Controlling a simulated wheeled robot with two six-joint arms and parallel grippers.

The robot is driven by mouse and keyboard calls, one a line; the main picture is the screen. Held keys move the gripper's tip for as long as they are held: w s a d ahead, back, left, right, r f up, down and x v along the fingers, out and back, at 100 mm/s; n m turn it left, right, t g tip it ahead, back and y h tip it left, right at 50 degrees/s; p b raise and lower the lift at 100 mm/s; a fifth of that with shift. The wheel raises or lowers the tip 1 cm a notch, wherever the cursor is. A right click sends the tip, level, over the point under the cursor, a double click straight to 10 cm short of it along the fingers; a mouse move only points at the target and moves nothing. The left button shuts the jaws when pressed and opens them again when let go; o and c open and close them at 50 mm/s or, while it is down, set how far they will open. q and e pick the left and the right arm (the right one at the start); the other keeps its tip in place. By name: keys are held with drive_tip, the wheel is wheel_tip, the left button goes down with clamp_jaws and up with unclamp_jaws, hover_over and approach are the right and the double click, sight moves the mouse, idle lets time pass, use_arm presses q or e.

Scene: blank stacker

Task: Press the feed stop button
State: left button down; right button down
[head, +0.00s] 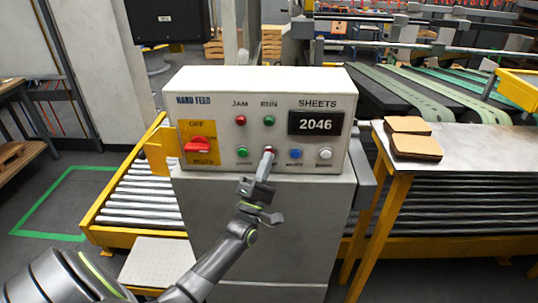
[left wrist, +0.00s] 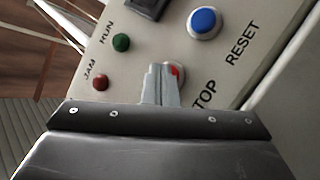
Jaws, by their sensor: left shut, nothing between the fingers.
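The hand feed control box (head: 215,90) faces me. A red button (head: 271,149) sits in its lower row, between a green button (head: 242,152) and a blue button (head: 295,154). My left gripper (head: 267,157) is shut and empty, with its fingertips right at the red button. In the left wrist view, the shut fingertips (left wrist: 160,72) cover part of the red button (left wrist: 178,72), beside a partly hidden label reading "TOP". I cannot tell whether they touch it or whether it is pushed in. My right gripper is out of view.
A red rotary switch (head: 198,146) on a yellow plate is at the box's left, and a white button (head: 325,154) at its right. The counter (head: 316,123) reads 2046. Brown blanks (head: 412,146) lie on a side table (head: 462,141). Roller conveyors (head: 140,193) run behind.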

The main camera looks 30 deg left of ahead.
use_arm(q)
drive_tip(key=shift+s+d, duration=0.5)
drive_tip(key=shift+s, duration=0.3)
drive_tip(key=s+d, duration=0.1)
drive_tip(key=s, duration=0.1)
drive_tip(key=s+d, duration=0.1)
drive_tip(key=s, duration=0.1)
drive_tip(key=shift+s+d+p, duration=0.1)
drive_tip(key=shift+d+p, duration=0.2)
drive_tip(key=shift+p, duration=0.1)
drive_tip(key=shift+f, duration=0.1)
idle(0.6)
